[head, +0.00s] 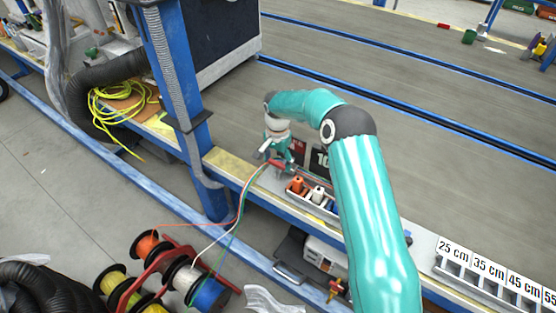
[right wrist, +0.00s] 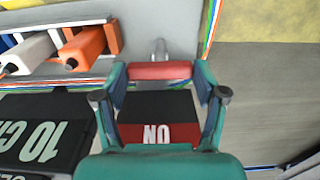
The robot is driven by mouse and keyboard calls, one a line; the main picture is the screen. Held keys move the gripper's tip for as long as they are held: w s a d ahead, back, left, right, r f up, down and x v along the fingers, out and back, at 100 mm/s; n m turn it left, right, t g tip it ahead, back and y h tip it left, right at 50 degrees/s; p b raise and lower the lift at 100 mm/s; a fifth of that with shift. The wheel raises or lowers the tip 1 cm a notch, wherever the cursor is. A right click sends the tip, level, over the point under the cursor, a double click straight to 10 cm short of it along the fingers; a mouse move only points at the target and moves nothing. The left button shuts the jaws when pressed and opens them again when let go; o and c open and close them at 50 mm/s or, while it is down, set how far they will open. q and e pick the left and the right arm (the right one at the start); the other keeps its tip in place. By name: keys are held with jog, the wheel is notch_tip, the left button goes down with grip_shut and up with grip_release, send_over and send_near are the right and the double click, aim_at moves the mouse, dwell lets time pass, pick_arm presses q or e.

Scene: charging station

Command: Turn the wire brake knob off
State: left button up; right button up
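The wire brake knob is a red, bar-shaped piece (right wrist: 160,70) on a small metal post at the wire guide in the right wrist view. Below it a black and red label (right wrist: 155,118) reads "ON", upside down. My right gripper (right wrist: 162,78) has its fingers wide apart, one at each end of the red bar; whether they touch it cannot be told. In the head view my right gripper (head: 281,160) points down at the red part (head: 277,164) on the bench edge, partly hiding it. My left gripper is not in view.
Orange and white wire spools or handles (head: 297,186) sit in a tray beside the gripper. Coloured wires (head: 240,203) run from floor reels up to the bench. A blue post (head: 178,85) stands left of my right gripper. Length labels (head: 489,266) mark bins at right.

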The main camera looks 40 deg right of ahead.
jog(key=shift+c, duration=1.4)
jog(key=shift+n, duration=0.4)
jog(key=n, duration=0.3)
jog(key=shift+w+r+n, duration=0.1)
jog(key=shift+n, duration=0.2)
jog(key=n, duration=0.4)
jog(key=shift+n+p, duration=0.3)
jog(key=shift+p, duration=0.05)
jog(key=n, duration=0.4)
jog(key=shift+n, duration=0.3)
jog(key=shift+n+p, duration=0.35)
jog(key=shift+n, duration=1.85)
jog(key=shift+d, duration=0.1)
